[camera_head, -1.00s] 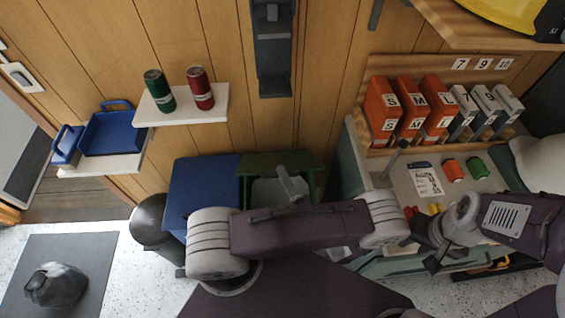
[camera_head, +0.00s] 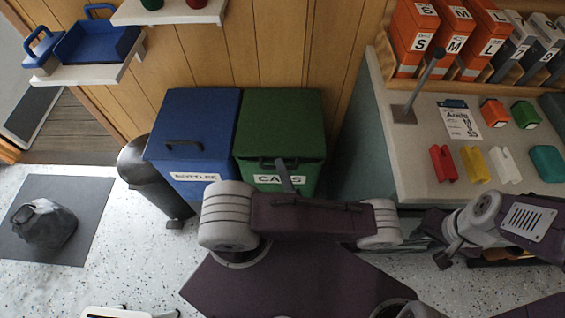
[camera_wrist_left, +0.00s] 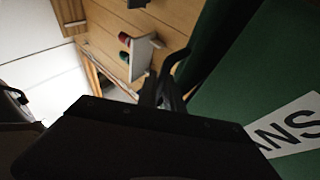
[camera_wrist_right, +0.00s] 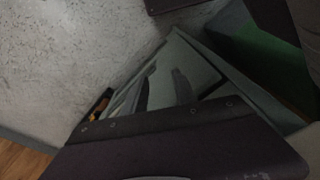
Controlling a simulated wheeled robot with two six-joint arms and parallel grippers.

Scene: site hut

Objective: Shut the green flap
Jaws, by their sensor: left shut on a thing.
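The green flap (camera_head: 281,118) is the lid of the green bin (camera_head: 308,178) labelled CANS. The handle also shows between the fingers in the left wrist view (camera_wrist_left: 180,68), beside the green bin front (camera_wrist_left: 270,85). My right gripper (camera_head: 440,245) hangs empty in front of the counter, its fingers apart in the right wrist view (camera_wrist_right: 163,90).
A blue bin (camera_head: 200,115) labelled BOTTLES stands directly left of the green one, its lid down. A dark cylindrical bin (camera_head: 150,175) is further left. The counter (camera_head: 410,150) with several coloured items stands close on the right. The speckled floor at left is open around a mat (camera_head: 70,250).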

